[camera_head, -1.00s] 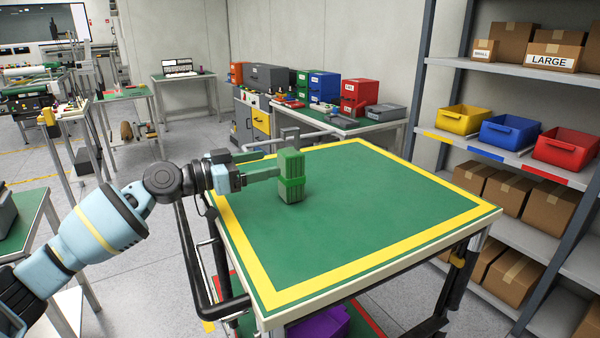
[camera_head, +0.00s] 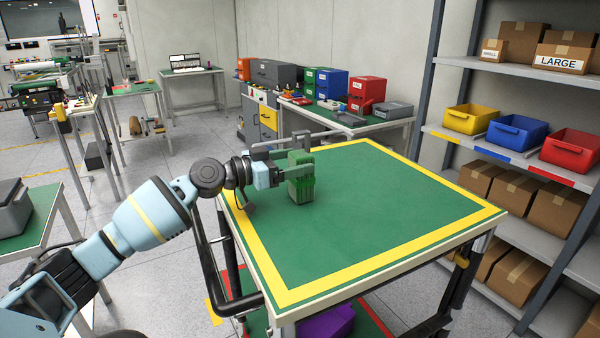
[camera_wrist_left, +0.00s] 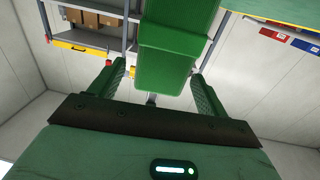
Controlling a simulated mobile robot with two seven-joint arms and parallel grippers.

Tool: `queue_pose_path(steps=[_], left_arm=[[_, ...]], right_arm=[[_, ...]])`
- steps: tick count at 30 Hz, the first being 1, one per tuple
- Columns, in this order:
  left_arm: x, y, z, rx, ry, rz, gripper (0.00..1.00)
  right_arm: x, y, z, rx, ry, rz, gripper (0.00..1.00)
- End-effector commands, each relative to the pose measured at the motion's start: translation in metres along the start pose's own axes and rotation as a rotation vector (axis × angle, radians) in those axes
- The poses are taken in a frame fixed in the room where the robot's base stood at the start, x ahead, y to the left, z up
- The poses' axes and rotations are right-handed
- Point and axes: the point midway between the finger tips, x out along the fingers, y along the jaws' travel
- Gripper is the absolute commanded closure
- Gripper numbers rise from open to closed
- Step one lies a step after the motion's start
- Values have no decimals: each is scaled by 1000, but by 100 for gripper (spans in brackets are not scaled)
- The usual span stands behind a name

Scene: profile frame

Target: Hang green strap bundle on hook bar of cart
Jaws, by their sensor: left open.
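The green strap bundle (camera_head: 301,188) stands upright on the green top of the cart (camera_head: 380,220), near its far left part. My left gripper (camera_head: 297,172) reaches in from the left at the bundle and is open. In the left wrist view the bundle (camera_wrist_left: 172,50) shows between the two spread green fingers, with a visible gap on each side. A grey bracket with a rail (camera_head: 300,138) stands at the cart's far left edge; I cannot tell whether it is the hook bar. My right gripper is not in view.
A black handle (camera_head: 230,305) runs along the cart's left side. A purple bin (camera_head: 327,325) sits on its lower shelf. Shelving with coloured bins (camera_head: 515,131) and boxes stands right. A bench with coloured drawers (camera_head: 368,92) is behind. Most of the cart top is clear.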

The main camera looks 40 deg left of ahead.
Motion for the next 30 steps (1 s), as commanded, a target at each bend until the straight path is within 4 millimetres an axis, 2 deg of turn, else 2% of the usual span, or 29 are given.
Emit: queue_pose_path(steps=[1,6,14,26,30], left_arm=[[7,0,-4,-2,6,-1,24],[20,0,-2,0,1,-1,24],[22,0,1,0,-1,0,24],[22,0,1,0,-1,0,73],[22,0,0,0,0,0,75]], right_arm=[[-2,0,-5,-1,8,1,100],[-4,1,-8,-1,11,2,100],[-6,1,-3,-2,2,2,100],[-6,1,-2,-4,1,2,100],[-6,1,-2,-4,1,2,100]])
